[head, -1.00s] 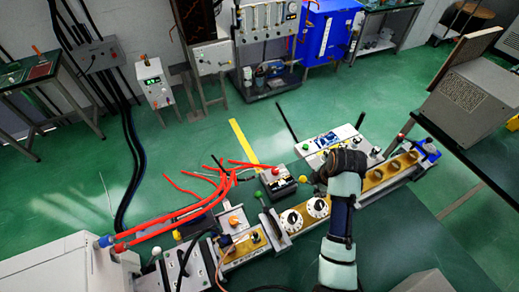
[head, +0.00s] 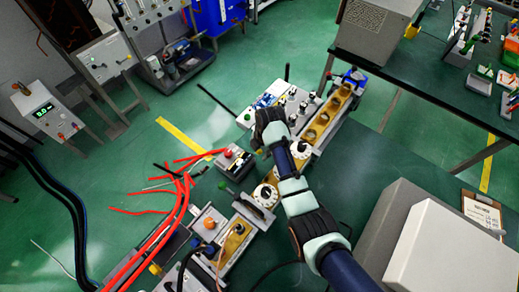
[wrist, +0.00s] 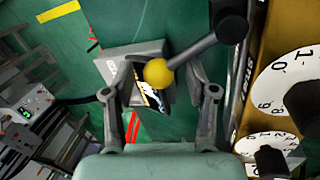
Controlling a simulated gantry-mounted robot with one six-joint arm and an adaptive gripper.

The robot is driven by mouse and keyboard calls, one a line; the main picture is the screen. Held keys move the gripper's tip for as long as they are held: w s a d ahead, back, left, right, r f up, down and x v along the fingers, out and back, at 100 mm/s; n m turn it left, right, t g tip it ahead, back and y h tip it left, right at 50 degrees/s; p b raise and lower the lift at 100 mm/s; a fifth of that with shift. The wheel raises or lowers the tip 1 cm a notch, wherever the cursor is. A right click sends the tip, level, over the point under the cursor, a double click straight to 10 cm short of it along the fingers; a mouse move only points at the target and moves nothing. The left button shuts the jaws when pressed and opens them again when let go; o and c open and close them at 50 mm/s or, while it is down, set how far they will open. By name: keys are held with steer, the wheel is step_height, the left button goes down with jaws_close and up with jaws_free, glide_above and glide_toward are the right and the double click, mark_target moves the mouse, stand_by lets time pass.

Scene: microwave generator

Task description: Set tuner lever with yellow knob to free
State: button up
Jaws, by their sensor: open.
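The yellow knob (wrist: 158,73) is a round ball on the end of a grey lever (wrist: 194,49). In the wrist view the lever runs up and right to a dark round pivot (wrist: 231,26). My gripper (wrist: 158,80) is open, with one finger left of the knob and one right of it. The knob appears between the fingers; I cannot tell whether it is at their depth, and no contact is clear. In the head view my arm's dark end hides most of the gripper and the lever.
White numbered dials (wrist: 285,80) on the brass waveguide lie right of the gripper. A small grey box with a red knob (head: 229,154) stands left of my arm. Red cables (head: 160,232) run at the lower left.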

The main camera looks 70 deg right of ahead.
jaws_close()
stand_by(0.3)
